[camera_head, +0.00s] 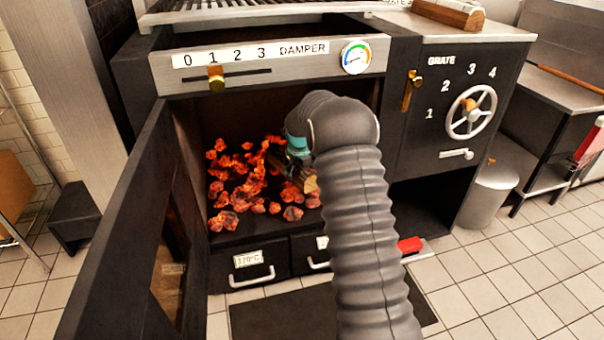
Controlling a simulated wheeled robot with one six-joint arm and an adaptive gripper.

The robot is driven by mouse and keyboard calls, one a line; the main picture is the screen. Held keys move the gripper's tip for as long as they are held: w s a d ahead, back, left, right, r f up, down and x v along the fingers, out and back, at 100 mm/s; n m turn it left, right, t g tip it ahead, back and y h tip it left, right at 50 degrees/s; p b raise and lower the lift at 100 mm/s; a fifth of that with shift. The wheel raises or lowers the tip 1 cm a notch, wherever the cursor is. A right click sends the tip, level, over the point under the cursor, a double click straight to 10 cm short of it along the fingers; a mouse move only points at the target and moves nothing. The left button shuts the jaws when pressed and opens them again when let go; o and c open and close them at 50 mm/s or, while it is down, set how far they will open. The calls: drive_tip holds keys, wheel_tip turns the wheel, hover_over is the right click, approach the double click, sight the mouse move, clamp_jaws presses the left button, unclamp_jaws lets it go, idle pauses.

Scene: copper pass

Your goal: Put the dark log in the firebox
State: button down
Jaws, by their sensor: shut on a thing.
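The firebox (240,115) is open, and glowing coals (240,185) cover its floor. My arm reaches in from the front, and my gripper (298,160) is inside the firebox, just above the coals. It is shut on the dark log (307,182), which shows a pale cut end and a strip of dark bark. The log is low among the coals; I cannot tell whether it rests on them. My arm hides part of the log, the fingers and the right side of the firebox.
The firebox door (125,230) stands open on the left. The damper slider (216,78) and gauge (355,57) are above the opening. The grate wheel (471,111) is at right. Drawers (247,268) sit below. Another piece of wood (448,14) lies on top.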

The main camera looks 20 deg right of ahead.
drive_tip(key=shift+w+r, duration=0.1)
drive_tip(key=shift+w, duration=0.2)
drive_tip(key=shift+c, duration=0.6)
unclamp_jaws()
drive_tip(key=shift+s, duration=0.1)
